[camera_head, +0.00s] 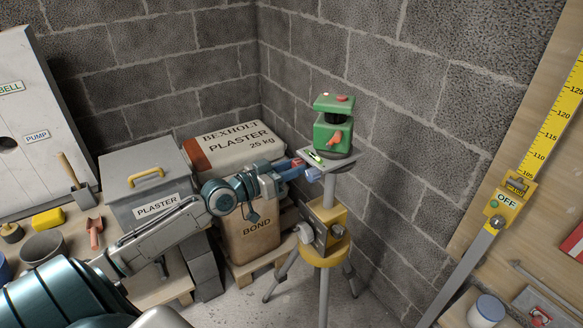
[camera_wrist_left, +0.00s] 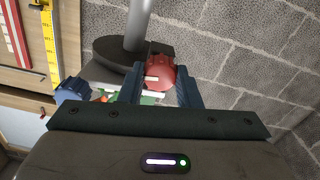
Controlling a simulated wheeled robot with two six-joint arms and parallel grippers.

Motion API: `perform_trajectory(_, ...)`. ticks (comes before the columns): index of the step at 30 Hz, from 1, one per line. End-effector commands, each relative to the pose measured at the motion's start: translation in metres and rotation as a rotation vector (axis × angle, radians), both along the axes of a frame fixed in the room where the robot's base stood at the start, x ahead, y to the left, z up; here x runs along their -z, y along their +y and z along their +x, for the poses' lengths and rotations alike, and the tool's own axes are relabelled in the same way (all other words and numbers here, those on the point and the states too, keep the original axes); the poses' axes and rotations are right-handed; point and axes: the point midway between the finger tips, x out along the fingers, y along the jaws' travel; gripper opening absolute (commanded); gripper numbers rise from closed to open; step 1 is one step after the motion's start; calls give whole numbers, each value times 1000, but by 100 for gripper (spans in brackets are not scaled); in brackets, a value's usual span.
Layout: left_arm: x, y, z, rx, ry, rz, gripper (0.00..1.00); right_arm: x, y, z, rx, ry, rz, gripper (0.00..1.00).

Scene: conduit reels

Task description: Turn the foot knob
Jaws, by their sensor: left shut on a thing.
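A green instrument (camera_head: 333,130) stands on a plate on top of a tripod (camera_head: 323,225). A small level vial (camera_head: 315,156) lies on the plate's left side. A red ribbed foot knob (camera_wrist_left: 160,70) with a white mark shows in the left wrist view, beside the grey post and a dark round disc (camera_wrist_left: 120,52). My left gripper (camera_head: 291,170) reaches in from the left to the plate's edge. Its two fingers (camera_wrist_left: 158,90) are shut on the red knob, one at each side. A blue knob (camera_wrist_left: 72,90) sits apart, left of the fingers. My right gripper is not in view.
A yellow box (camera_head: 326,222) with a knob is fixed on the tripod below the plate. Plaster sacks (camera_head: 235,145) and a grey lidded bin (camera_head: 140,175) stand left of it. A block wall (camera_head: 420,130) is close behind and right.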

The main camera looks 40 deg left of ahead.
Motion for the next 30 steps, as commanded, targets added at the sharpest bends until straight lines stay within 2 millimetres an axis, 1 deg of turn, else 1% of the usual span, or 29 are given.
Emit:
perform_trajectory(6, 0, 0, 0, 0, 54, -128, 7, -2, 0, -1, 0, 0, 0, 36)
perform_trajectory(12, 0, 0, 0, 0, 83, -198, 7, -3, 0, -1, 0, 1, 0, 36)
perform_trajectory(18, 0, 0, 0, 0, 96, -229, 7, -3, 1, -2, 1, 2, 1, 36)
perform_trajectory(29, 1, 0, 0, 0, 97, -232, 7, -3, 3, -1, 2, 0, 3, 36)
perform_trajectory(30, 1, 0, 0, 0, 97, -232, 32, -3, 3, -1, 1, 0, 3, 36)
